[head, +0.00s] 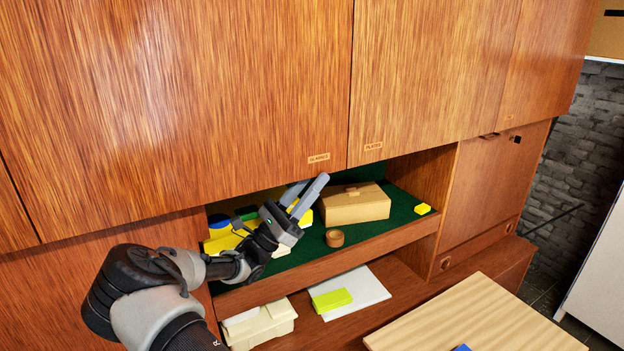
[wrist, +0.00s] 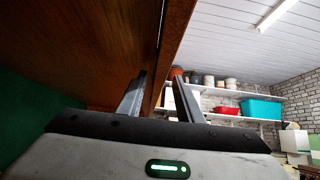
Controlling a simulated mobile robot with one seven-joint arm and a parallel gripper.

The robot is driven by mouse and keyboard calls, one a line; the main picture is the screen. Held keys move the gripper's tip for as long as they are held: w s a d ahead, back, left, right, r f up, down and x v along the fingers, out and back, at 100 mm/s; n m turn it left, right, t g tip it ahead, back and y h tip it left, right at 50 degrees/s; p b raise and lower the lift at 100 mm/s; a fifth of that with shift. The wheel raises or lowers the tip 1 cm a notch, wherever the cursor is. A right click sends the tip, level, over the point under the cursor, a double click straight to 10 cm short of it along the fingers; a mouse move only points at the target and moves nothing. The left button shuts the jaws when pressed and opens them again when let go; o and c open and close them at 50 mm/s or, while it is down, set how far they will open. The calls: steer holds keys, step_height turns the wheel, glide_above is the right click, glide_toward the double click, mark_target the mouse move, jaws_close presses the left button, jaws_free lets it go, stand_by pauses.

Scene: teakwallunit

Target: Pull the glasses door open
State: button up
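The glasses door (head: 200,90) is the large upper wooden panel on the left, with a small "GLASSES" label (head: 318,158) near its lower right corner. It looks closed, level with the plates door (head: 430,70) beside it. My gripper (head: 308,184) is just below the label, fingers pointing up toward the door's lower edge. In the wrist view the gripper (wrist: 160,85) has its fingers apart, with the door's bottom edge (wrist: 173,45) lined up between them. Whether either finger touches the door cannot be told.
Below the doors, a green-lined shelf (head: 385,218) holds a cardboard box (head: 355,203), a small round wooden piece (head: 334,238) and a yellow block (head: 422,209). A lower shelf has a cream container (head: 260,325). A light wooden tabletop (head: 475,320) stands at the front right.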

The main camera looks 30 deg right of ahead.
steer(key=shift+d, duration=0.1)
jaws_close()
steer(key=shift+s, duration=0.1)
